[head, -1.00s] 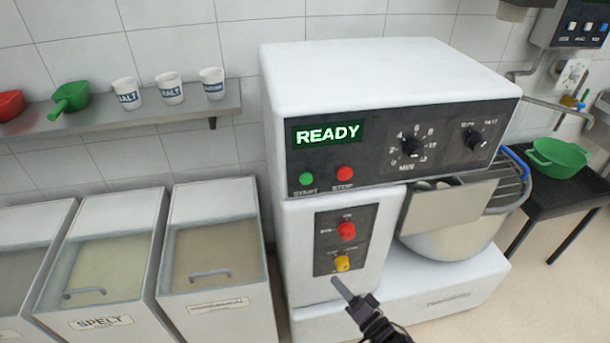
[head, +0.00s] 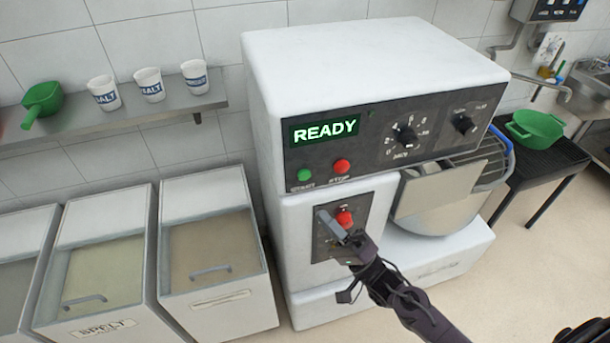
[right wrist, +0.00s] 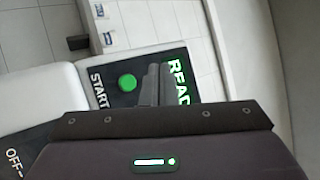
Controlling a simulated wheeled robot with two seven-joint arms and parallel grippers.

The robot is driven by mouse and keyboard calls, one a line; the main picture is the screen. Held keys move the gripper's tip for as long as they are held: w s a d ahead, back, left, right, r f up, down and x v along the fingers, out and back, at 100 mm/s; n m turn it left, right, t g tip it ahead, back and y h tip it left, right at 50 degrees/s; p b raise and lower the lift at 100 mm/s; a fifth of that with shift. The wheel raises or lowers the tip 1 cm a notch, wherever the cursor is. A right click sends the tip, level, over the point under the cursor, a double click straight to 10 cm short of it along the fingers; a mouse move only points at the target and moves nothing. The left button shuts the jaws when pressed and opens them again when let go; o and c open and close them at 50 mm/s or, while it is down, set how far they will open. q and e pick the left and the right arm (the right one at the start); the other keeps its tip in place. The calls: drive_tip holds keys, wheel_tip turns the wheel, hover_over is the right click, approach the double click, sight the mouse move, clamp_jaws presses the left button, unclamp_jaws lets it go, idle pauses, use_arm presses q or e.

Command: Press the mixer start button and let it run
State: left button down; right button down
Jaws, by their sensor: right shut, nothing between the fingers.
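The mixer (head: 375,60) is a large white machine with a dark control panel. Its display (head: 324,130) reads READY in green. The green start button (head: 304,175) sits below the display, beside the red stop button (head: 341,166). My right gripper (head: 328,222) is shut and empty, in front of the lower switch panel, below the start button and apart from it. It partly hides that panel. In the right wrist view the shut fingers (right wrist: 152,84) point toward the panel, just beside the green start button (right wrist: 128,82). My left gripper is out of view.
A red switch (head: 344,218) is on the lower panel near my right fingers. The steel bowl (head: 440,214) with its guard is to the right. Flour bins (head: 95,235) stand to the left, under a shelf (head: 130,118) with cups and a green scoop.

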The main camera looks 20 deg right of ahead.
drive_tip(key=b, duration=0.4)
approach(304, 175)
drive_tip(key=w+a+r, duration=0.1)
drive_tip(key=a+r, duration=0.3)
drive_tip(key=shift+w+d+f+b, duration=0.15)
drive_tip(key=shift+w+b, duration=0.2)
drive_tip(key=shift+w, duration=0.45)
idle(0.8)
drive_tip(key=shift+w, duration=0.15)
drive_tip(key=shift+w, duration=0.3)
drive_tip(key=shift+w+b, duration=0.4)
drive_tip(key=shift+b, duration=0.05)
idle(0.7)
drive_tip(key=shift+s+p, duration=0.6)
drive_tip(key=shift+s, duration=0.3)
